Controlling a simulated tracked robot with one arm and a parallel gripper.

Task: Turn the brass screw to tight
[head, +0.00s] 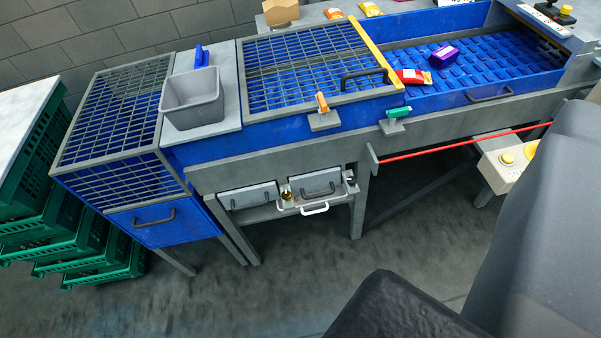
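A small brass-coloured piece (286,193), which looks like the brass screw, sits low on the front of the machine, between two grey flaps with dark handles. It is too small for me to tell its turn or how tight it is. A white handle (314,209) is just below and to the right of it. Dark and grey parts of my own body fill the lower right, well apart from the screw. I see no gripper fingers in this view.
The blue machine has mesh covers (310,68) and an open blue belt (480,65) with packets. A grey bin (192,98) stands on top. A red rod (460,145) runs along the front near a button box (508,165). Green crates (60,225) stand left. The front floor is clear.

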